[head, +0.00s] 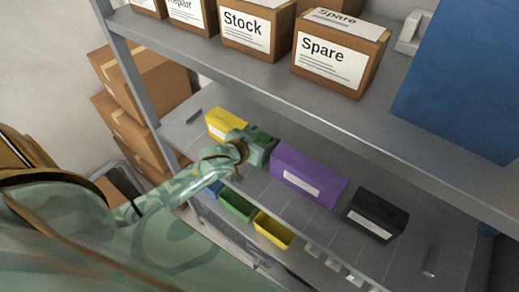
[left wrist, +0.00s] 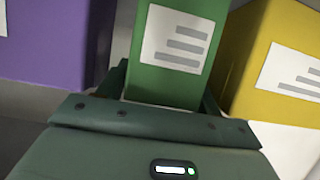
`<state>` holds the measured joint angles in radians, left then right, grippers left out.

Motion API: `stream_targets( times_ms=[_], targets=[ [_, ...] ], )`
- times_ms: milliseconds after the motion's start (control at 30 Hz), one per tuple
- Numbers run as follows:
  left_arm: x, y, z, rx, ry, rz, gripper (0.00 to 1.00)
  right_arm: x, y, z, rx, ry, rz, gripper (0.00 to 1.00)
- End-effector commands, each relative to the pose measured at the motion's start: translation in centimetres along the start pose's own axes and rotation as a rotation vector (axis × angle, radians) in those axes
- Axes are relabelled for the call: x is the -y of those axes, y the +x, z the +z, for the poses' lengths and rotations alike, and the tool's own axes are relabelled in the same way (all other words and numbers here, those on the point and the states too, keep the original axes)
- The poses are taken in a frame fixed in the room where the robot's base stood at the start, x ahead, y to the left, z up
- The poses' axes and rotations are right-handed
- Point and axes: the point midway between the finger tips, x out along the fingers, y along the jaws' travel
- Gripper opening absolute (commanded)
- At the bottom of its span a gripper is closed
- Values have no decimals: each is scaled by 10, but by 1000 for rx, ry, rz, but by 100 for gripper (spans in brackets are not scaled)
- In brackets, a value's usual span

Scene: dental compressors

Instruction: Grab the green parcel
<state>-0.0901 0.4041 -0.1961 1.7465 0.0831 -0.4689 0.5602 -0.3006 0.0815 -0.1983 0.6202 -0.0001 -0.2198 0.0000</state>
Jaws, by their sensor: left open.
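The green parcel (head: 262,134) stands on the middle shelf between a yellow and a purple parcel, mostly hidden behind my left gripper in the head view. In the left wrist view the green parcel (left wrist: 172,50), with a white label, is directly in front of the gripper. My left gripper (head: 260,149) is open. In the left wrist view its dark green fingers (left wrist: 164,92) show at either side of the parcel's near end. I cannot tell whether they touch it. My right gripper is not in view.
The yellow parcel (head: 226,123) and purple parcel (head: 307,176) flank the green one closely. A black parcel (head: 375,215) stands further right. The upper shelf (head: 250,68) with boxes overhangs. Green (head: 237,205) and yellow bins (head: 273,230) sit below.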

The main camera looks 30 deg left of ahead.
Motion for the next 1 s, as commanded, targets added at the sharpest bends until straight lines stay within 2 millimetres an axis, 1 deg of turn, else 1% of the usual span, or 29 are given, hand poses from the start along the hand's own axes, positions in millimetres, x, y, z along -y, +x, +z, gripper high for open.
stream_targets(
  times_ms=[67,267,300,367,400,667,767,867,967,1000],
  targets=[
    [0,5,0,1,0,1,65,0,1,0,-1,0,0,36],
    [0,5,0,1,0,1,65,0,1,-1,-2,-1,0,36],
    [0,5,0,1,0,1,54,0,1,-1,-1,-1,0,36],
    [0,5,0,1,0,1,38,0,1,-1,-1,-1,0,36],
    [0,5,0,1,0,1,28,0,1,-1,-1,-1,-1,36],
    [0,5,-1,0,0,1,28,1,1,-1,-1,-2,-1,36],
    [0,3,-4,-1,1,0,28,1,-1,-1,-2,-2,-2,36],
    [0,0,-14,-3,1,0,28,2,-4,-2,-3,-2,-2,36],
    [0,-7,-30,-5,1,0,28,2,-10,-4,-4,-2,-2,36],
    [0,-12,-35,-3,0,1,28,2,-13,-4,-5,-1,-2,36]
  ],
)
